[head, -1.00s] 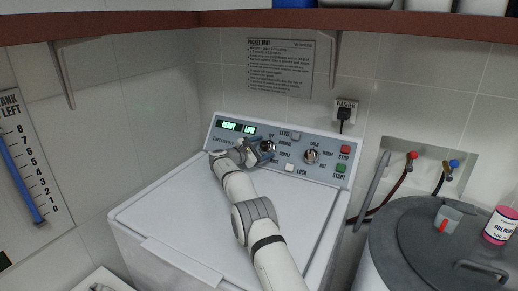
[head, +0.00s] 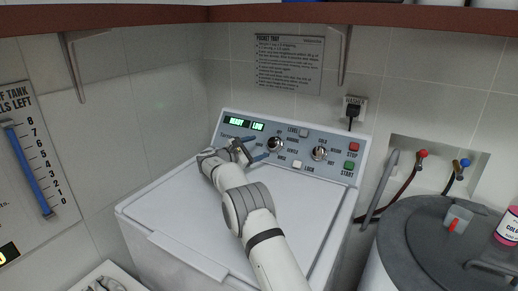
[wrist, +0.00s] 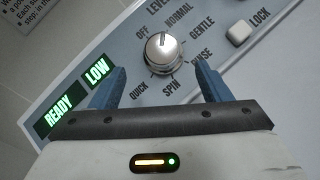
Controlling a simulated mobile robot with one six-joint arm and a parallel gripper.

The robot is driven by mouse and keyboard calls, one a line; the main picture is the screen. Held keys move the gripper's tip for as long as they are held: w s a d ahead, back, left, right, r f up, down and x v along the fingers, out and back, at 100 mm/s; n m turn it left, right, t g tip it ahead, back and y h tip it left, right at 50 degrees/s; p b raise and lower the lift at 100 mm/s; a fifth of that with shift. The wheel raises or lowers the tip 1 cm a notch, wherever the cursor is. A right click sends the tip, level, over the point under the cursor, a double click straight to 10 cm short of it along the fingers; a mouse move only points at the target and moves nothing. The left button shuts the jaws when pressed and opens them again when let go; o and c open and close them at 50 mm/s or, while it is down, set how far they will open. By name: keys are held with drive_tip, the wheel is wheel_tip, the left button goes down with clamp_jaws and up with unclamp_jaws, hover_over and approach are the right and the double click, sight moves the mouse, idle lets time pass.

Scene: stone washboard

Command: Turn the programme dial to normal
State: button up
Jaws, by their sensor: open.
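The programme dial (head: 274,143) is a round silver knob on the washer's sloped panel. It also shows in the wrist view (wrist: 165,52), ringed by OFF, NORMAL, GENTLE, RINSE, SPIN and QUICK. A mark on the knob points up in the wrist view, between OFF and NORMAL and seemingly nearer NORMAL; I cannot tell exactly. My gripper (head: 252,150) is open and empty, just left of the dial in the head view. In the wrist view my gripper's blue fingers (wrist: 160,78) are spread wide, with the dial ahead between their directions, apart from both.
A second knob (head: 319,153), a LOCK button (head: 297,164), a red STOP button (head: 352,147) and a green START button (head: 348,165) sit to the right. The display (head: 243,124) reads READY and LOW. The washer lid (head: 175,205) is clear beside my arm.

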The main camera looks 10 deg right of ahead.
sight(272, 145)
drive_tip(key=shift+d+r+n+t, duration=0.35)
drive_tip(key=shift+d+n+t, duration=0.05)
drive_tip(key=shift+n, duration=0.1)
drive_tip(key=n+t, duration=0.1)
drive_tip(key=n, duration=0.1)
drive_tip(key=d+n+t+y+p, duration=0.1)
drive_tip(key=n, duration=0.1)
drive_tip(key=s+d+n+t+y+p, duration=0.1)
drive_tip(key=n, duration=0.1)
drive_tip(key=shift+r+t, duration=0.3)
drive_tip(key=shift+r, duration=0.05)
drive_tip(key=s+n+y, duration=0.1)
drive_tip(key=n, duration=0.1)
drive_tip(key=f+n+t+y, duration=0.1)
drive_tip(key=s+f+n+y+p, duration=0.1)
drive_tip(key=n, duration=0.1)
drive_tip(key=shift+s+d+f+n+t, duration=0.1)
drive_tip(key=shift+s+n+t, duration=0.2)
drive_tip(key=shift+s+t, duration=0.1)
drive_tip(key=shift+p+x, duration=0.75)
drive_tip(key=shift+x, duration=3.15)
drive_tip(key=shift+w+f, duration=0.1)
drive_tip(key=shift+f, duration=0.1)
drive_tip(key=shift+c, duration=0.2)
drive_tip(key=c, duration=0.9)
drive_tip(key=shift+f, duration=0.1)
